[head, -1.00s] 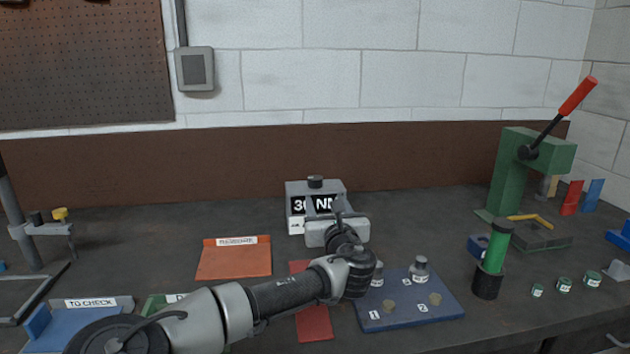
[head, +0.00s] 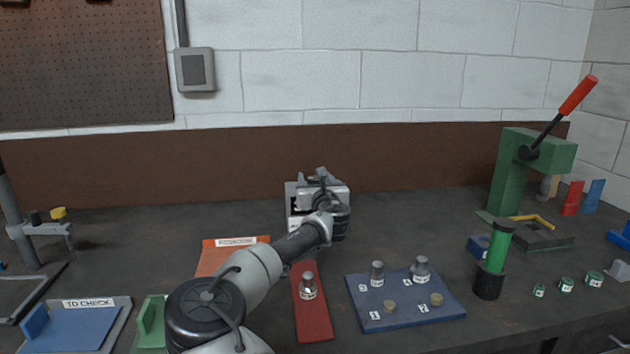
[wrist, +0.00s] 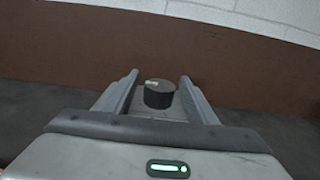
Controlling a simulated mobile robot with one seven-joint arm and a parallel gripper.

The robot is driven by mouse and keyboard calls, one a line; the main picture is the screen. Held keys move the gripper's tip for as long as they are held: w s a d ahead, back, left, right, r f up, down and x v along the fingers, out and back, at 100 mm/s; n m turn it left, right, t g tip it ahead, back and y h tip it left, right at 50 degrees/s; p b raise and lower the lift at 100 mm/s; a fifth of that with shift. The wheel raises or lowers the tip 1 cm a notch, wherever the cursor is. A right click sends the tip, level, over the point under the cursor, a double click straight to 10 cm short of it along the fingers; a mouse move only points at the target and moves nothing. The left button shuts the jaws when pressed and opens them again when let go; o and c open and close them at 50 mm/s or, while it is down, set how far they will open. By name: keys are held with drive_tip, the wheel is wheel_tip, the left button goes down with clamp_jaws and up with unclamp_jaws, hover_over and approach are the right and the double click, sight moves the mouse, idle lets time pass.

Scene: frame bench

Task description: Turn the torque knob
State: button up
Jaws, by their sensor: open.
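The torque knob (wrist: 159,94) is a dark round knob with a light mark on its top, seen in the wrist view. It stands on top of the grey torque unit, which shows in the head view (head: 292,196) behind my arm. My gripper (wrist: 158,86) is open, with one finger on each side of the knob and a gap visible on both sides. In the head view my gripper (head: 320,178) is over the unit and hides the knob and most of the unit's display.
An orange mat (head: 222,255) and a red mat (head: 318,325) with a metal piece (head: 307,286) lie in front. A blue numbered board (head: 400,312) is to the right. A green press (head: 505,175) with a red-handled lever stands far right. A brown backboard (head: 420,155) is behind.

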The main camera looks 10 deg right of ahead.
drive_tip(key=shift+c, duration=0.2)
drive_tip(key=c, duration=1)
drive_tip(key=shift+a+m+h+b, duration=0.1)
drive_tip(key=shift+m+h+b, duration=0.3)
drive_tip(key=shift+h, duration=0.2)
drive_tip(key=shift+f+m+h+b, duration=0.15)
drive_tip(key=shift+m+h+b, duration=0.15)
drive_tip(key=shift+m+h, duration=0.35)
drive_tip(key=m+h, duration=0.1)
drive_tip(key=h, duration=0.1)
drive_tip(key=m+g+h, duration=0.1)
drive_tip(key=m+h, duration=0.1)
drive_tip(key=h, duration=0.1)
drive_tip(key=shift+r+g, duration=0.2)
drive_tip(key=shift+g, duration=0.1)
drive_tip(key=shift+m+g+h+p, duration=0.3)
drive_tip(key=shift+m+g+h, duration=0.15)
drive_tip(key=shift+h, duration=0.3)
